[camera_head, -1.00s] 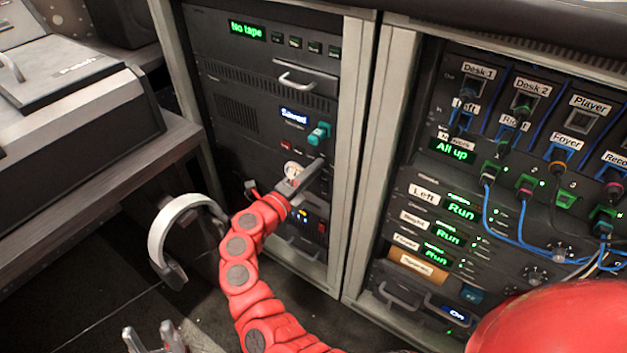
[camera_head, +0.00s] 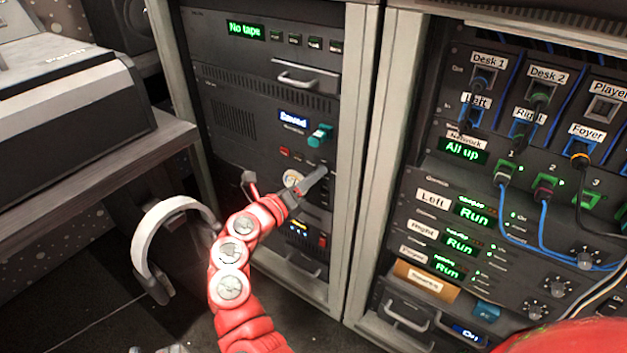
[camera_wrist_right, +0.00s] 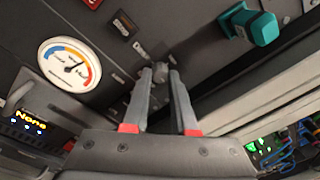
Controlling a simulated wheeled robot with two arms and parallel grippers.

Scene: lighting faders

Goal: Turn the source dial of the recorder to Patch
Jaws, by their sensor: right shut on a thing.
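My right gripper (camera_head: 316,176) reaches the left rack in the head view. In the right wrist view its two grey fingers (camera_wrist_right: 161,88) are closed around a small grey knob (camera_wrist_right: 160,72) on a dark panel. That knob is mostly hidden in the head view. I cannot read any dial markings or "Patch" there. A teal knob (camera_head: 320,135) stands above the gripper, and it shows in the wrist view (camera_wrist_right: 254,27) at upper right, apart from the fingers. A lit blue display (camera_head: 293,119) is beside it. Two grey tips at the bottom edge of the head view may be my left gripper.
A round meter (camera_wrist_right: 69,64) is left of the fingers, above an orange "None" display (camera_wrist_right: 28,122). Above is a "No tape" unit (camera_head: 246,30). A pale rack post (camera_head: 359,150) stands right, then a rack with cables (camera_head: 520,215). A white arched band (camera_head: 168,211) is at left.

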